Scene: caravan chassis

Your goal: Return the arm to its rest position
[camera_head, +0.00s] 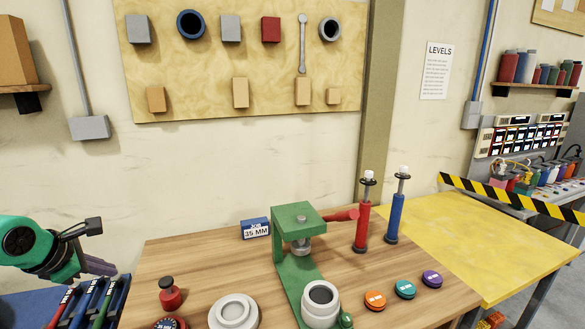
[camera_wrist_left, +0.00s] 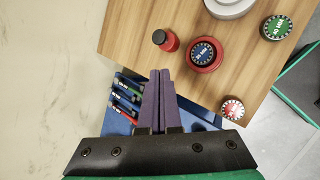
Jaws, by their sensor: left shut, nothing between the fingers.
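My left arm comes in from the left in the head view, with its green and black wrist. My left gripper (camera_head: 108,269) is at the left end of the wooden bench (camera_head: 190,262), above a blue rack (camera_head: 92,308). In the left wrist view the purple fingers of this gripper (camera_wrist_left: 159,74) are together with nothing between them. They point toward the bench edge, beside a small red bottle with a dark cap (camera_wrist_left: 165,40). My right gripper is not in either view.
A green press (camera_head: 295,222) stands mid-bench. Coloured discs (camera_head: 375,299) lie at the front right. The wall is close behind the bench.

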